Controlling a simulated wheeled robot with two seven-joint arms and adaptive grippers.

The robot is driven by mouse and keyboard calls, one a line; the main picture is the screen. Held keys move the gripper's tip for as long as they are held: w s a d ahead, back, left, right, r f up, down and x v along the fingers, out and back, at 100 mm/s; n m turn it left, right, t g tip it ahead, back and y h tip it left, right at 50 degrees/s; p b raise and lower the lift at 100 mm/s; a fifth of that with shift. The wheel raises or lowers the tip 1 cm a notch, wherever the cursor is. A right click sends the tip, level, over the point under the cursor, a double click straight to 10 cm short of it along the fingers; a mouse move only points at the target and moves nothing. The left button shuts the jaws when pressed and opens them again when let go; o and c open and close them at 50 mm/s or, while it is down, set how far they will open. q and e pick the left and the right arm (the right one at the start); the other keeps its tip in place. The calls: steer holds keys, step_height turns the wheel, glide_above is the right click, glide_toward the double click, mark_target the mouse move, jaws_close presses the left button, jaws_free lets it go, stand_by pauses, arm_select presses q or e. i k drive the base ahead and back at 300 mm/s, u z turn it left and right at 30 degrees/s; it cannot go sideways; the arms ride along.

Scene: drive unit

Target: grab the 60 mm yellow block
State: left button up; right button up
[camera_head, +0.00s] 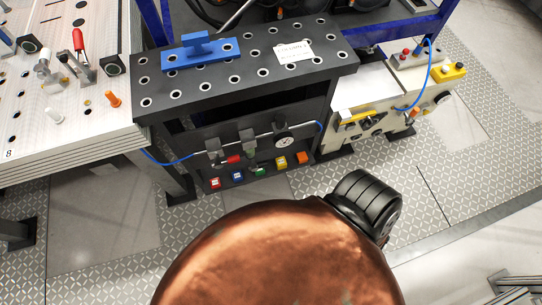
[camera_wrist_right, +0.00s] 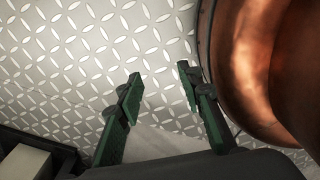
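A small yellow block (camera_head: 281,162) with a pale label sits in a row of coloured blocks low on the front of the black bench, in the head view. The label is too small to read, so I cannot confirm its size. My right gripper (camera_wrist_right: 160,78) shows only in the right wrist view. Its two green-padded fingers are apart with nothing between them, above a patterned metal floor. The yellow block is not in that view. My left gripper is not in view.
Red (camera_head: 215,183), blue (camera_head: 238,176), green (camera_head: 260,171) and orange (camera_head: 302,158) blocks share the row. Pipes with a gauge (camera_head: 284,141) run above them under the black perforated bench top (camera_head: 255,75). A blue hose (camera_head: 165,160) hangs at the left.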

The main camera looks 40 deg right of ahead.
mark_target(280, 163)
steer(key=i, duration=0.7)
steer(key=z, duration=1.6)
